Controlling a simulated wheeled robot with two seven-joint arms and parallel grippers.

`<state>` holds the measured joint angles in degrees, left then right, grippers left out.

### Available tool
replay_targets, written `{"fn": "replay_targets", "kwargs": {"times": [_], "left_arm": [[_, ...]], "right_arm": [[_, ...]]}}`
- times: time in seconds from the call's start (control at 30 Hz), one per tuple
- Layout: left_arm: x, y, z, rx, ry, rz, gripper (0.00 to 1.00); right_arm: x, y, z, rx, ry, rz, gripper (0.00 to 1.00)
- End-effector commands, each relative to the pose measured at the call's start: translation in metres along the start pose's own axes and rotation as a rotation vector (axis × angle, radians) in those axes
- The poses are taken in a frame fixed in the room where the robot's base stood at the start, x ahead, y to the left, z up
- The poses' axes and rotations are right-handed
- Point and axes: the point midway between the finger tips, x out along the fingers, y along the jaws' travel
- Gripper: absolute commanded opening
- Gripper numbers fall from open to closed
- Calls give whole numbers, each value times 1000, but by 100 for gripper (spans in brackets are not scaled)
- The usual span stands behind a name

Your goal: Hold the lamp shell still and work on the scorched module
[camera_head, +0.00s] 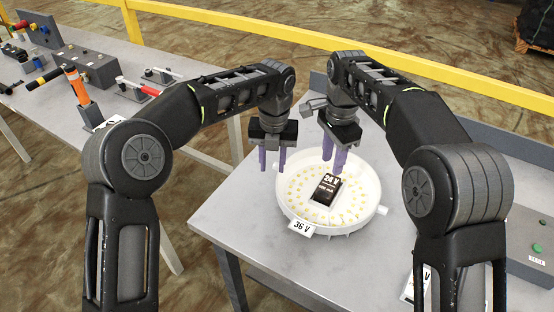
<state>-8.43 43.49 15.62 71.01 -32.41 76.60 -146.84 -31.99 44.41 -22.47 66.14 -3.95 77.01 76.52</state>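The lamp shell (365,213) is a round white dish with small yellow dots on its floor, lying on the grey table. A dark module (326,188) marked "24 V" sits at its middle. A white "36 V" tag (302,228) is at the shell's front left rim. My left gripper (272,166) points down at the shell's left rim, its purple fingers apart; I cannot tell whether they touch the rim. My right gripper (333,168) points down just above and behind the module, with a gap between its purple fingers and nothing seen between them.
Another tag (416,284) lies partly hidden behind my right arm. A grey box with a green button (537,248) stands at the right. A second bench (140,122) at the left holds tools, an orange-handled one and a grey box. A yellow rail (300,45) runs behind.

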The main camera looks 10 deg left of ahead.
Motion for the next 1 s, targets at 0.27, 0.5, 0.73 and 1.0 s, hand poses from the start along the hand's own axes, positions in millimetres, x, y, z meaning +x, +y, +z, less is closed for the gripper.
{"fn": "replay_targets", "kwargs": {"times": [0.27,0.5,0.73,1.0], "left_arm": [[-10,-11,0,143,14,-34,32],[-9,-11,0,141,13,-33,32],[4,-12,-1,140,15,-32,32],[43,-13,-2,141,16,-33,32]], "right_arm": [[0,0,0,0,0,0,36],[0,0,0,0,0,0,36],[0,0,0,0,0,0,36],[0,0,0,0,0,0,36]]}}
